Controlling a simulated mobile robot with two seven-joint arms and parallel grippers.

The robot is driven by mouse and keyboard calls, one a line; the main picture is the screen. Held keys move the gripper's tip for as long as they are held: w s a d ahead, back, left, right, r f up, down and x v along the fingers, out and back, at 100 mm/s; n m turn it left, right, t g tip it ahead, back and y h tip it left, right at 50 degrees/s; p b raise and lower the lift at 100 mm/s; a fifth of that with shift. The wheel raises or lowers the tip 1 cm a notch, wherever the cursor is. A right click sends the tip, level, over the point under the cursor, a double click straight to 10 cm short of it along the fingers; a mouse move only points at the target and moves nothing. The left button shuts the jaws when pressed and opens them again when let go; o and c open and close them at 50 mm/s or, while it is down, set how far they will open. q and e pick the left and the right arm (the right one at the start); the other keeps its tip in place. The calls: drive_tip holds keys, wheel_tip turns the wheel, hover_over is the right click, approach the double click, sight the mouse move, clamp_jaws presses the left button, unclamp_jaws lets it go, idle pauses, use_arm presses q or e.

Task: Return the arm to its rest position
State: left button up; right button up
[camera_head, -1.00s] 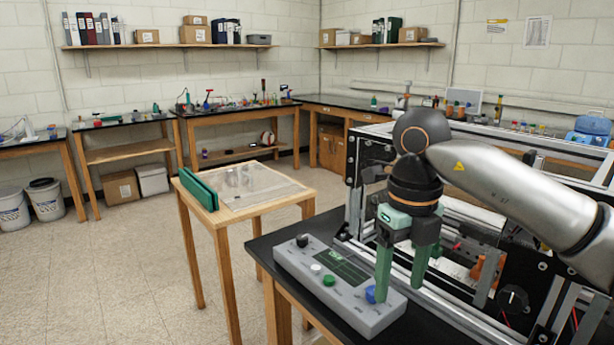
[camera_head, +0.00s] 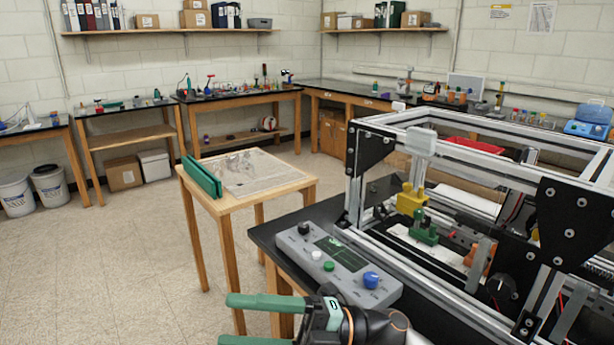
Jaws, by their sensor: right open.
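My right gripper (camera_head: 228,320) is at the bottom of the head view, with its two green fingers pointing left. The fingers are spread apart with nothing between them. The gripper is in front of the black table's near edge, clear of the grey control box (camera_head: 340,265). The wrist shows at the bottom edge, and the rest of the arm is mostly out of view. My left gripper is not in view.
The aluminium extrusion frame (camera_head: 440,133) stands on the black table at right, with yellow and green parts inside. The control box has a blue knob (camera_head: 371,280). A small wooden table (camera_head: 300,187) with a green holder (camera_head: 203,177) stands behind. The floor at left is open.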

drive_tip(key=w+d+f+m+t+h+p, duration=0.1)
drive_tip(key=w+d+f+m+t+h, duration=0.2)
drive_tip(key=d+f+m+t+h, duration=0.65)
drive_tip(key=w+d+f+m+t+h+p, duration=0.1)
drive_tip(key=w+d+f+m+t+h, duration=0.15)
drive_tip(key=d+f+m+t, duration=0.75)
drive_tip(key=s+d+f+m+g+h, duration=0.2)
drive_tip(key=s+f+m+g+h, duration=0.1)
drive_tip(key=s+f+m, duration=0.4)
drive_tip(key=s+d+f+m+g+h+p, duration=0.1)
drive_tip(key=s+d+f+m+g+h, duration=0.2)
drive_tip(key=s+f+m, duration=0.4)
wheel_tip(320, 180, down, 3)
drive_tip(key=s+g, duration=0.1)
drive_tip(key=s, duration=0.1)
drive_tip(key=shift+s+f+h, duration=0.15)
drive_tip(key=shift+s+h, duration=0.25)
